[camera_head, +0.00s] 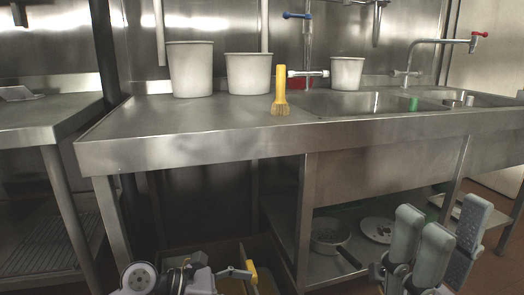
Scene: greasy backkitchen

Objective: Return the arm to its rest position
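My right gripper (440,235) is at the bottom right, its grey fingers pointing up and spread apart, with nothing between them. It is in front of the lower shelf. My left gripper (205,280) shows only in part at the bottom left of centre, low in front of the counter. Its fingers are partly cut off by the lower picture edge, so I cannot tell its opening. A yellow piece (251,272) shows beside its tip; I cannot tell whether they touch.
A pan (330,232) and a round lid (377,229) lie on the lower shelf. Another steel table (45,115) stands left.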

